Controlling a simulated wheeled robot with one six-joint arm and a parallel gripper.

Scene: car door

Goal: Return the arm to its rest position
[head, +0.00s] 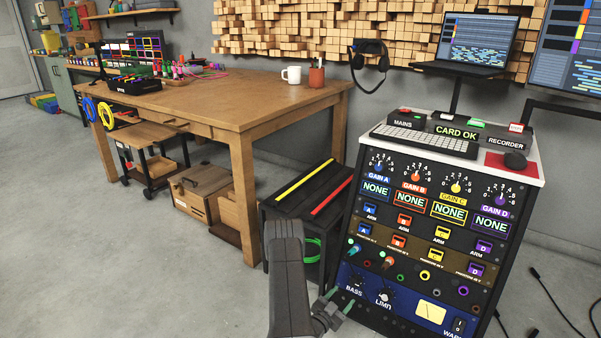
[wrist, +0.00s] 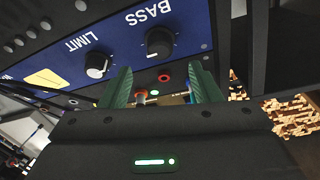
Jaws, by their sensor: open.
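My arm (head: 288,280) rises from the bottom middle of the head view. My gripper (head: 340,300) is at its right, close to the lower left of the rack's front panel. In the wrist view the two green fingers of my gripper (wrist: 162,88) stand apart with nothing visibly held between them. Beyond them is the blue panel with the BASS knob (wrist: 158,42) and the LIMIT knob (wrist: 97,65). Whether the fingertips touch the panel cannot be told.
The rack (head: 415,205) stands at the right, with plugs in its lower-left jacks. A black stand (head: 308,205) with yellow and red strips is behind my arm. A wooden table (head: 215,100) is further back. Cables lie on the floor at right; the left floor is clear.

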